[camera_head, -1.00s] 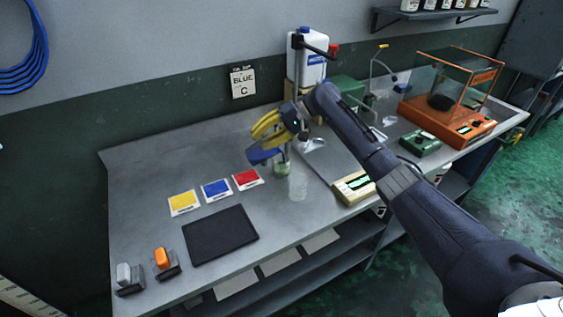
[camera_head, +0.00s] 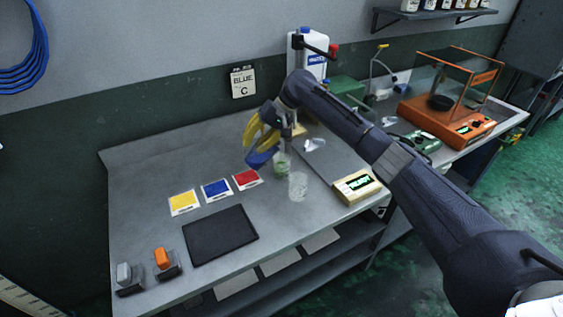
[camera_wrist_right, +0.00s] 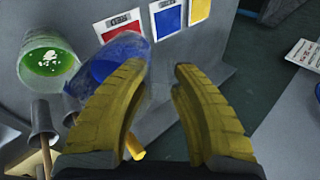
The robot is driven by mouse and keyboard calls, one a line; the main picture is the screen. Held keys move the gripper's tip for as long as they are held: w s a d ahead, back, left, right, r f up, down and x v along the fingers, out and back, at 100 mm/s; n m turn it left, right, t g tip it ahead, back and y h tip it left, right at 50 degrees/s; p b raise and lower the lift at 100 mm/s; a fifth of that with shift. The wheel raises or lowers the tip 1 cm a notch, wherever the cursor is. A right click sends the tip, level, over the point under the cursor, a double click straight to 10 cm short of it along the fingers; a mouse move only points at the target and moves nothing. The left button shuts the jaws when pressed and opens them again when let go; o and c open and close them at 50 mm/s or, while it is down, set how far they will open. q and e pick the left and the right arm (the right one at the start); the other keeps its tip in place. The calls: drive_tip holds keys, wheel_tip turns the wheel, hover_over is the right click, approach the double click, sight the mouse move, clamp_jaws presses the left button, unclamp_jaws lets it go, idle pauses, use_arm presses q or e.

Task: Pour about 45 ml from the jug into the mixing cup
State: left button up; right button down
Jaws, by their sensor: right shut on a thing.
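My right gripper (camera_head: 262,141) has yellow fingers and is shut on a blue jug (camera_head: 262,159), held tilted above the bench. In the right wrist view the jug (camera_wrist_right: 115,50) shows beside and behind the left finger of the gripper (camera_wrist_right: 160,75); part of it is hidden. A cup with green contents (camera_head: 282,168) stands just right of the jug. In the wrist view this cup (camera_wrist_right: 50,62) shows pale flecks on the green. A clear cup (camera_head: 298,187) stands in front of it. I cannot tell which is the mixing cup, or whether liquid is flowing. My left gripper is not in view.
Yellow, blue and red cards (camera_head: 215,190) and a black mat (camera_head: 222,235) lie to the left. A white container (camera_head: 310,60) and an orange balance (camera_head: 450,125) stand behind.

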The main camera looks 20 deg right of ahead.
idle(0.4)
drive_tip(key=shift+w+a+f+h, duration=0.1)
drive_tip(key=shift+a+f+h, duration=0.3)
drive_tip(key=shift+a+h, duration=0.15)
drive_tip(key=shift+a+f+h, duration=0.35)
drive_tip(key=shift+a+h, duration=0.2)
drive_tip(key=shift+f+b, duration=0.15)
drive_tip(key=shift+b, duration=0.15)
drive_tip(key=shift+w+a+f+g+h+b, duration=0.15)
drive_tip(key=shift+a+f+h+b, duration=0.2)
drive_tip(key=shift+a+f+h, duration=0.9)
drive_tip(key=shift+a+f+g+h+b, duration=0.15)
drive_tip(key=shift+a+f+h+b, duration=0.2)
drive_tip(key=shift+a+f+h, duration=0.65)
drive_tip(key=shift+a+r+h, duration=0.1)
drive_tip(key=shift+r+h, duration=0.2)
drive_tip(key=shift+h, duration=0.35)
